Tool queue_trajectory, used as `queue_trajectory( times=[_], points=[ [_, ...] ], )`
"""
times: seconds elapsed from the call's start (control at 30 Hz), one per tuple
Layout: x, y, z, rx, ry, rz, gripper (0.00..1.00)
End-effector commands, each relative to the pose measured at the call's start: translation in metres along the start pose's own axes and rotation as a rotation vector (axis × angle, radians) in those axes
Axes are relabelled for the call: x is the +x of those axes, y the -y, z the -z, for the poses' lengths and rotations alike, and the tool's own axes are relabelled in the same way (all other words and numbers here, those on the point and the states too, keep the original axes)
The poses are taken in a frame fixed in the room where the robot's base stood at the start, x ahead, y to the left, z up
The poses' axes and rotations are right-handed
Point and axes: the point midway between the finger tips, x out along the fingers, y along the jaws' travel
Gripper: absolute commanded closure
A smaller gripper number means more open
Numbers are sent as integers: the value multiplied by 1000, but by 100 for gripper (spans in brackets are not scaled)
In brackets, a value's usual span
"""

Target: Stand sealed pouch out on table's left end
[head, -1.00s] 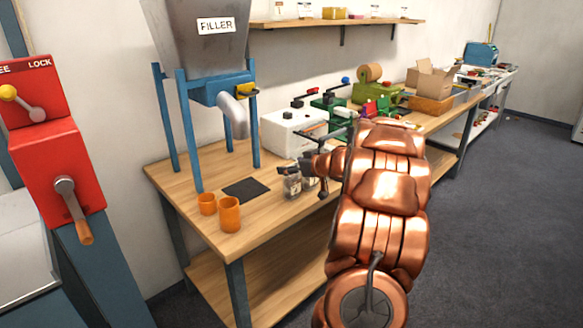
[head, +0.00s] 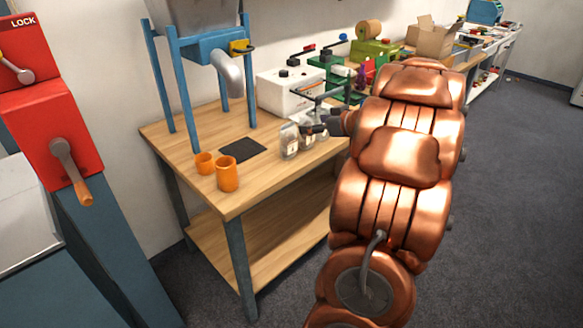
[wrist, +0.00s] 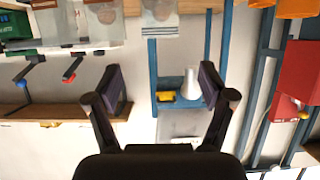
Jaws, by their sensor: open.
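A silvery pouch (head: 290,140) stands upright on the left part of the wooden table (head: 265,185), right of the dark mat. Another pouch (head: 309,134) stands just behind it to the right, partly hidden by my gripper (head: 322,127). In the wrist view, which looks upside down, my gripper (wrist: 160,82) has its fingers wide apart with nothing between them. There a pouch (wrist: 160,14) stands at the top edge, cut off and apart from the fingers. More clear pouch shapes (wrist: 75,22) show at the upper left. Whether any pouch is sealed cannot be told.
Two orange cups (head: 227,174) stand near the table's left front corner. A dark mat (head: 243,150) lies below the filler spout (head: 230,75). A white machine (head: 284,94) and green machines stand behind the pouches. A red lever machine (head: 50,130) is at left.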

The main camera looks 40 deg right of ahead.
Motion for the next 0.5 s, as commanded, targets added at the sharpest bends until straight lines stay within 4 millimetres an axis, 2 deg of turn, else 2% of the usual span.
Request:
queue_trajectory(
  times=[0.13,0.23,0.5],
  points=[
    [0,0,0,-1,0,-1,19],
    [4,1,8,-15,-3,-24,19],
    [26,10,58,-99,22,-268,19]
  ],
)
